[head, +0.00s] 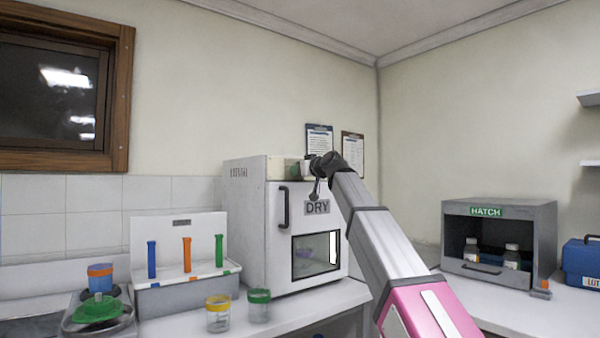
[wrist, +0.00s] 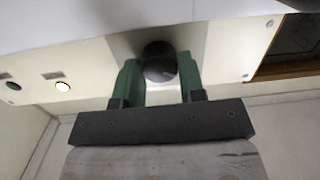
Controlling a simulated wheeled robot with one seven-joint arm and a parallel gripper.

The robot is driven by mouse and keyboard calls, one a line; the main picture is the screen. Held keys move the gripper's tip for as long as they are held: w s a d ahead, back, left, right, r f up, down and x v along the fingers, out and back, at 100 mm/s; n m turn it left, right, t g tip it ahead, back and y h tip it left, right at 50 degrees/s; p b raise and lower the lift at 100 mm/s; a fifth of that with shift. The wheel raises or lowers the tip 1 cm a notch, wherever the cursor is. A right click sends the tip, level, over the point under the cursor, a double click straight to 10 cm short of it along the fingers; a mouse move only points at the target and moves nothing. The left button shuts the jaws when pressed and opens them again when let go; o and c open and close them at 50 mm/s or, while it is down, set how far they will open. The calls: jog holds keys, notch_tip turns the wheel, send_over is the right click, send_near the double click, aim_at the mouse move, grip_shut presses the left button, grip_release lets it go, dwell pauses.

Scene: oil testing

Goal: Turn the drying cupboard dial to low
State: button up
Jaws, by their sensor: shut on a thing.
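The drying cupboard (head: 262,240) is a white cabinet labelled DRY, standing on the counter with its windowed door shut. Its dark round dial (wrist: 159,62) sits on the pale front panel in the wrist view. My gripper (wrist: 160,75) has its green fingers on either side of the dial, shut on it. In the head view my gripper (head: 307,172) is at the top of the cupboard front, and my arm hides the dial there. The dial's setting marks cannot be read.
A rack with blue, orange and green tubes (head: 187,255) stands left of the cupboard. Two lidded jars (head: 218,316) stand in front. A grey hatch box (head: 546,230) with bottles and a blue case (head: 582,262) are on the right. The wrist view shows a lit round lamp (wrist: 62,87) on the panel.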

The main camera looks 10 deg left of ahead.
dwell(0.5)
jog(key=o, duration=0.6)
jog(key=shift+o, duration=0.2)
jog(key=shift+s, duration=0.1)
jog(key=v, duration=1)
jog(key=shift+s+d, duration=0.25)
